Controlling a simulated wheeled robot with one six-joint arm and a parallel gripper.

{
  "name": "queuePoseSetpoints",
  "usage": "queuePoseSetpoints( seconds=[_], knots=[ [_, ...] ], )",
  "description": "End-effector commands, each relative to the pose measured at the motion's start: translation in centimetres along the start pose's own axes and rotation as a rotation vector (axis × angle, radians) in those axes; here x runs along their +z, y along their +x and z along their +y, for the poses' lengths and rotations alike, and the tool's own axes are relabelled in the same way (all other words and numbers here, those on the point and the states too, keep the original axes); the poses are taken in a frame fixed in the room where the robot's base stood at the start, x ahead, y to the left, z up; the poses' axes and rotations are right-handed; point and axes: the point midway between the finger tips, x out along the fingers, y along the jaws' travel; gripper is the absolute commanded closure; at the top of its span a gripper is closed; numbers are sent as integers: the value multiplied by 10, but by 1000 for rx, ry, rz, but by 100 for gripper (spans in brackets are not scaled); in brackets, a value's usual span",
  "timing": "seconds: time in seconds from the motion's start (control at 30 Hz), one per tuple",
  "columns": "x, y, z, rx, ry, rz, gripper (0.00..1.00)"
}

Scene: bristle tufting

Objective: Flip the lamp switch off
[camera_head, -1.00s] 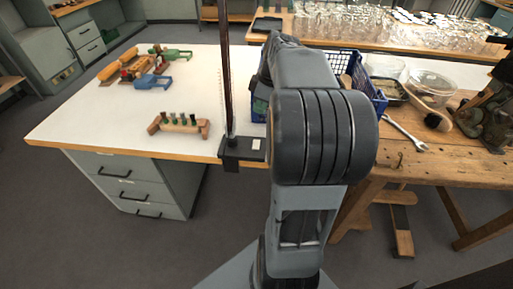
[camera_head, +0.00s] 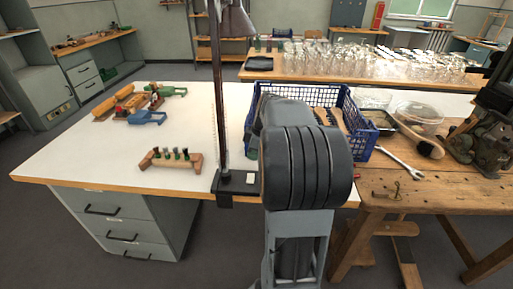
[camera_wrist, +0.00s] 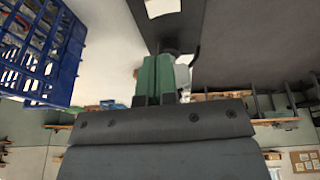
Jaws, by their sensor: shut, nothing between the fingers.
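The lamp has a dark upright pole (camera_head: 219,95) and a grey shade (camera_head: 236,20) at the top of the head view. Its black base (camera_head: 226,184) is at the white table's front edge, with a small pale switch plate (camera_head: 250,178) on it. In the wrist view the dark base (camera_wrist: 188,32) and a white plate (camera_wrist: 161,7) show at the top, beyond my fingertips. My gripper (camera_wrist: 156,66) has green fingers, shut and empty, close to the base; I cannot tell whether they touch. In the head view my arm hides most of the gripper.
A blue crate (camera_head: 357,128) stands just behind my arm and shows at the left of the wrist view (camera_wrist: 66,55). A wooden block with pegs (camera_head: 170,160) and tools (camera_head: 146,117) lie left. A wooden bench with a wrench (camera_head: 399,161) is right.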

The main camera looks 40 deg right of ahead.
Motion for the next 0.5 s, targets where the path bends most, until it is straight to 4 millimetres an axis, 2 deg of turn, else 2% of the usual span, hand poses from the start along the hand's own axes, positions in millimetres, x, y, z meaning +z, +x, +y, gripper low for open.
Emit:
queuePoseSetpoints(
  seconds=[0.03,0.2,0.5],
  knots=[
    [0,12,-1,-4,-1,0,100],
    [0,42,-1,-3,0,0,100],
    [10,72,2,-1,1,0,100]
  ],
)
